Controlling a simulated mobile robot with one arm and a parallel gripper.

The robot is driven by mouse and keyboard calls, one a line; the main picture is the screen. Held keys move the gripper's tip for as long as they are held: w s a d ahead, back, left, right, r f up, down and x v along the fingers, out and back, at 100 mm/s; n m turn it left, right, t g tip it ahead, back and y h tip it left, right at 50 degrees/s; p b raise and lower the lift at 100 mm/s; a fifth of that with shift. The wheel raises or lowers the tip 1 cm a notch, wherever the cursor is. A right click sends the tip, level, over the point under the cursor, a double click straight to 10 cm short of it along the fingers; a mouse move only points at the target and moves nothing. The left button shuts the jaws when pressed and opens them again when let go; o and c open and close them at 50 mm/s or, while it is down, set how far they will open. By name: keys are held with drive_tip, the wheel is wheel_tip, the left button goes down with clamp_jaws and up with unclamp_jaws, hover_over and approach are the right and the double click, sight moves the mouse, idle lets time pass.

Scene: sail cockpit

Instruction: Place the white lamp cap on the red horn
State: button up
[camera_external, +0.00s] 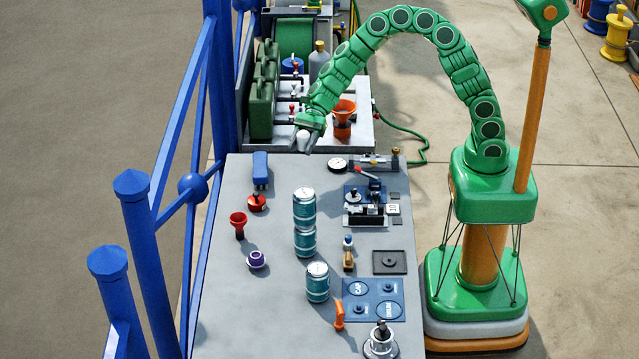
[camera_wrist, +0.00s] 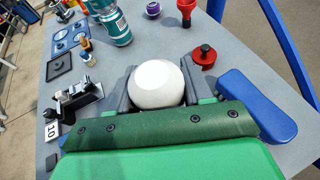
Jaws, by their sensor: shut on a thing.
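The white lamp cap (camera_external: 303,141) is a smooth, rounded white piece. My gripper (camera_external: 306,132) is shut on it, and holds it over the far end of the grey table. In the wrist view the cap (camera_wrist: 156,86) sits between the two grey fingers of my gripper (camera_wrist: 158,78). The red horn (camera_external: 238,221) stands upright with its flared mouth up near the table's left edge, apart from the cap and nearer the camera. The horn (camera_wrist: 186,12) also shows at the top of the wrist view. Nothing visible sits on it.
A red round knob (camera_external: 257,203) and a blue block (camera_external: 260,170) stand between the cap and the horn. A blue railing (camera_external: 198,190) runs along the left. An orange funnel (camera_external: 343,112) is behind.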

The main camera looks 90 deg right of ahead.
drive_tip(key=w+a+r+n+g, duration=0.2)
drive_tip(key=w+a+r, duration=0.15)
drive_tip(key=a, duration=0.65)
drive_tip(key=w+a+r+n+g, duration=0.15)
drive_tip(key=a+r, duration=0.25)
drive_tip(key=a, duration=0.7)
hover_over(237, 221)
drive_tip(key=shift+y, duration=0.4)
drive_tip(key=shift+f, duration=6.3)
drive_tip(key=o, duration=1)
drive_tip(key=shift+f, duration=0.1)
drive_tip(key=shift+o, duration=0.2)
